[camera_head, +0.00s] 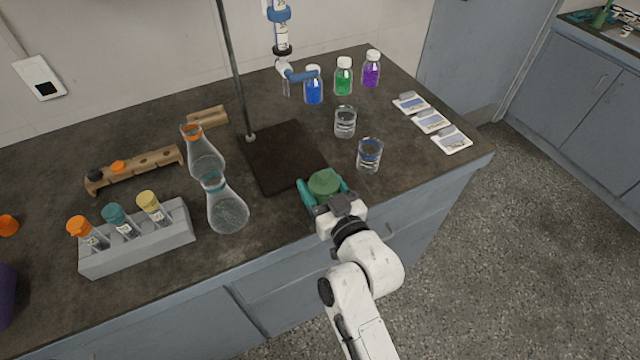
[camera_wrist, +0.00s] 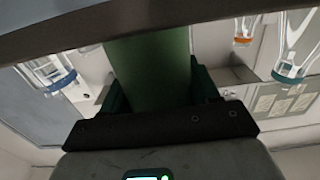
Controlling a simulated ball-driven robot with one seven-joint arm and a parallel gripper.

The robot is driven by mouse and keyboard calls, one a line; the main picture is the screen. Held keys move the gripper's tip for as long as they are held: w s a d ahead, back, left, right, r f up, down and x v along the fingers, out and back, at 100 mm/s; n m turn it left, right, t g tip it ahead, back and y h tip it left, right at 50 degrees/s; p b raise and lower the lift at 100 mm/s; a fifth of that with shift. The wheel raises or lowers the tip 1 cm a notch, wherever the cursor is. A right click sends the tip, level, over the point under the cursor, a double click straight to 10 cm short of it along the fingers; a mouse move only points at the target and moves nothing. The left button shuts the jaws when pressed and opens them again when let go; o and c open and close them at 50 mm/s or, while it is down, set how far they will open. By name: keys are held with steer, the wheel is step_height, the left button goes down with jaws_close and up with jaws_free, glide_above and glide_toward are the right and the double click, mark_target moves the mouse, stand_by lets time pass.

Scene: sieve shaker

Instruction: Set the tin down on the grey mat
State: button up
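A green tin (camera_head: 323,182) with a rounded top shows at the front edge of the dark bench, just before the dark square plate. My gripper (camera_head: 325,190), with teal fingers, is shut around it from the front. In the wrist view the tin (camera_wrist: 150,72) is a green upright column between the two fingers. Its far end there is cut off by a dark band, so I cannot tell whether it touches the bench. I make out no clearly grey mat; the dark square plate (camera_head: 270,165) bears a metal rod.
A glass flask (camera_head: 228,212) stands left of the tin. A glass beaker (camera_head: 369,155) stands close on its right, another beaker (camera_head: 345,122) behind. A grey tube rack (camera_head: 140,245) is at the left.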

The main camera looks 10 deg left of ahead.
steer(key=o, duration=0.4)
steer(key=shift+o, duration=0.2)
steer(key=shift+r+p, duration=0.25)
steer(key=shift+p, duration=0.05)
steer(key=b+v, duration=0.3)
steer(key=v, duration=0.9)
steer(key=shift+b, duration=0.4)
steer(key=shift+f, duration=0.1)
